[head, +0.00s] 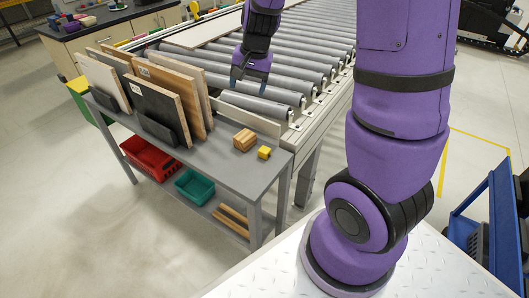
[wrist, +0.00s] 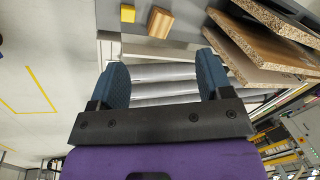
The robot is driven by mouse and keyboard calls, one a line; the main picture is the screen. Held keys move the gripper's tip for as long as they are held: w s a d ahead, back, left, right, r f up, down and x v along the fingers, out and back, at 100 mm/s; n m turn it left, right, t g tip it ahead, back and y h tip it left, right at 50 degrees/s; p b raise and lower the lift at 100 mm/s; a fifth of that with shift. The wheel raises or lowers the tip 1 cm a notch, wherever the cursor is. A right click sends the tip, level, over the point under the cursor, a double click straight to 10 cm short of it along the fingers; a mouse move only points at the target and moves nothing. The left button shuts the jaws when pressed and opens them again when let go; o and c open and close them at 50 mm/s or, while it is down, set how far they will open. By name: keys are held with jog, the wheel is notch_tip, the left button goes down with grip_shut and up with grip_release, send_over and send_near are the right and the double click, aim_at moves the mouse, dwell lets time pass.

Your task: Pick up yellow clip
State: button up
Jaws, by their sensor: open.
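The yellow clip (head: 264,152) is a small yellow block on the grey table (head: 227,152), close to its right end. In the wrist view the yellow clip (wrist: 128,13) shows at the top edge, beyond my fingertips. My gripper (head: 249,83) is above the roller conveyor, behind the table and apart from the clip. In the wrist view my gripper (wrist: 163,68) has its two blue fingers spread wide with nothing between them but rollers in the background.
A wooden block (head: 244,140) sits just left of the clip. Upright boards (head: 165,95) stand in holders on the table's left part. The roller conveyor (head: 262,106) runs behind the table. A red bin (head: 148,158) and a green bin (head: 194,185) are on the lower shelf.

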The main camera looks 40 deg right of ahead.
jog(key=w+d+f+m+g, duration=0.1)
jog(key=w+d+f+m, duration=0.1)
jog(key=f, duration=0.4)
jog(key=w+d+f+m, duration=0.1)
jog(key=d+f, duration=0.1)
jog(key=f, duration=0.5)
jog(key=m+g+h, duration=0.1)
jog(key=m, duration=0.1)
send_over(265, 149)
notch_tip(265, 149, down, 13)
jog(key=shift+a+r, duration=0.15)
jog(key=shift+f, duration=3.05)
jog(key=shift+c, duration=0.4)
jog(key=c, duration=0.9)
